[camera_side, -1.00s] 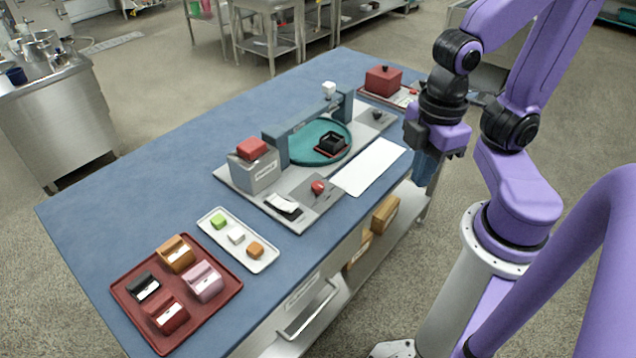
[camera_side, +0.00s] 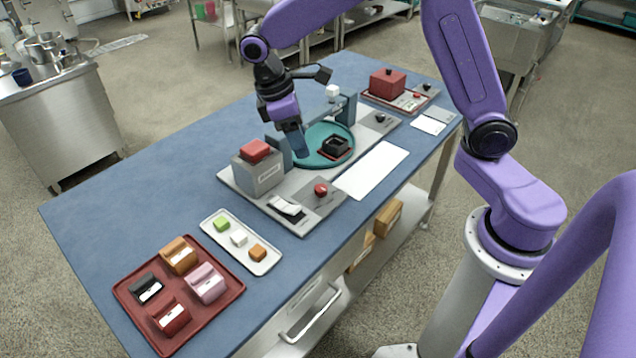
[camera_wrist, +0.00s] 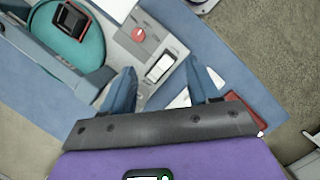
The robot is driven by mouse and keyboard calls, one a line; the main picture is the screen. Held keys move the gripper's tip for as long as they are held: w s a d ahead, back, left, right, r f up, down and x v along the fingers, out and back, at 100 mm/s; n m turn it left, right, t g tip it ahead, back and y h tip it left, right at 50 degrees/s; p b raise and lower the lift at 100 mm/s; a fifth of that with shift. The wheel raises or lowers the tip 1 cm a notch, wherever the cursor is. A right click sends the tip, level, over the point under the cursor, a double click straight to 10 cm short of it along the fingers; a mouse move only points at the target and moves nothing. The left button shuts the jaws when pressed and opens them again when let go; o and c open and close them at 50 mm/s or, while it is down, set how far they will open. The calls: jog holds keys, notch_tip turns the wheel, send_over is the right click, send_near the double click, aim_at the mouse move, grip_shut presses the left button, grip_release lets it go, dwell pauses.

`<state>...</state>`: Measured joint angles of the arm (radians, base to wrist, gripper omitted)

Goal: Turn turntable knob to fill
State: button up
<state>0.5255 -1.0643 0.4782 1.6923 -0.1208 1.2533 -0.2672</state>
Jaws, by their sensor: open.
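The teal turntable (camera_side: 313,161) lies flat on a grey base plate and carries a black square container (camera_side: 334,146). A red knob (camera_side: 321,189) sits on a grey panel in front of it; the knob also shows in the wrist view (camera_wrist: 138,34). A black knob (camera_side: 380,117) sits at the base's far end. I cannot tell from labels which is the turntable knob. My gripper (camera_side: 301,150) is above the base beside the turntable's left edge, apart from the red knob. In the wrist view its two blue fingers (camera_wrist: 164,84) are spread and empty.
A grey box with a red top (camera_side: 258,165) and a blue bridge rise near my gripper. A white rocker (camera_side: 286,206) lies beside the red knob. A white tray (camera_side: 266,264) and a red tray (camera_side: 205,322) hold small blocks. A red lidded box (camera_side: 388,82) stands behind.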

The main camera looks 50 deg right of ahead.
jog(key=w+d+f+g, duration=0.1)
jog(key=w+d+f, duration=0.2)
jog(key=w, duration=0.3)
send_near(321, 188)
jog(key=shift+m, duration=0.4)
jog(key=x, duration=0.8)
jog(key=shift+d+f, duration=0.1)
jog(key=shift+f, duration=0.1)
jog(key=c, duration=1)
